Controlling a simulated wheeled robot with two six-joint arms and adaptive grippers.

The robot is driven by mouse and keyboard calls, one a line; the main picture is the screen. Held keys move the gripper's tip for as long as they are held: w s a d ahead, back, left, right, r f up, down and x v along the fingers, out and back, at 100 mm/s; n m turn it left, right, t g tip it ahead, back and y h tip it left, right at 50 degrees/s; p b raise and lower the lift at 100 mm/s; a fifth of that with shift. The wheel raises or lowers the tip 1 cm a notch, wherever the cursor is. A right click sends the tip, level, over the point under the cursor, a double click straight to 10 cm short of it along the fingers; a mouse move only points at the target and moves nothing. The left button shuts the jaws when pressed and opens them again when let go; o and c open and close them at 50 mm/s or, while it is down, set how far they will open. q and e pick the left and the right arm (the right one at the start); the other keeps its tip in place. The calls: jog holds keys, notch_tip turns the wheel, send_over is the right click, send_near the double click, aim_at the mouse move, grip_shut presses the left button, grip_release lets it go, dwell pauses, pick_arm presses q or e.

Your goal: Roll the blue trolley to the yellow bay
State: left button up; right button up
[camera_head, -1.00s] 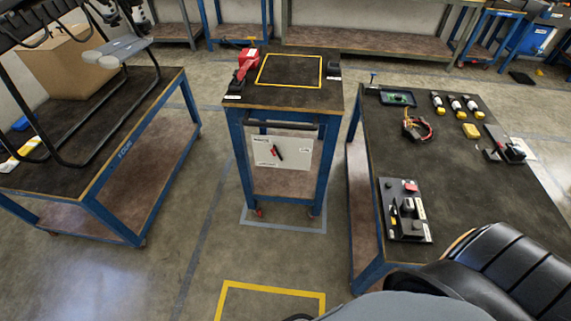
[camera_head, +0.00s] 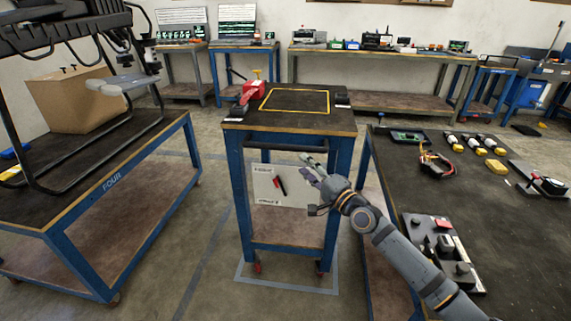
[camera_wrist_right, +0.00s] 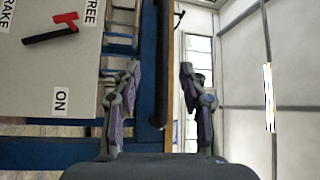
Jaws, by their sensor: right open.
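The blue trolley (camera_head: 240,185) stands in the middle of the head view, with a dark top and red casters. Its black push handle (camera_head: 290,149) runs along the near side; the handle (camera_wrist_right: 163,50) also shows in the right wrist view, between the finger lines. A white brake panel (camera_head: 268,187) with a red and black lever (camera_head: 280,186) hangs below the handle. My right gripper (camera_head: 314,178) is open in front of the trolley, near the handle's right part; its open fingers also show in the wrist view (camera_wrist_right: 160,90). The yellow bay is out of view now.
A grey-blue floor outline (camera_head: 240,276) surrounds the trolley's feet. A table marked FOUR (camera_head: 60,212) stands at left with a black frame and carton. A dark-topped table (camera_head: 500,230) with tools stands close at right. Floor between trolley and left table is clear.

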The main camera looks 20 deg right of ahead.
aim_at(288, 150)
jog(key=b+x, duration=0.1)
jog(key=x, duration=0.9)
jog(key=shift+w+a+r, duration=0.15)
jog(key=shift+w+r, duration=0.05)
jog(key=shift+w, duration=0.05)
pick_arm(q)
jog(key=w+r, duration=0.1)
jog(key=w+d+r, duration=0.1)
jog(key=r, duration=0.1)
jog(key=shift+w+d+r, duration=0.1)
jog(key=shift+w+r, duration=0.05)
jog(key=shift+w, duration=0.2)
pick_arm(e)
grip_shut()
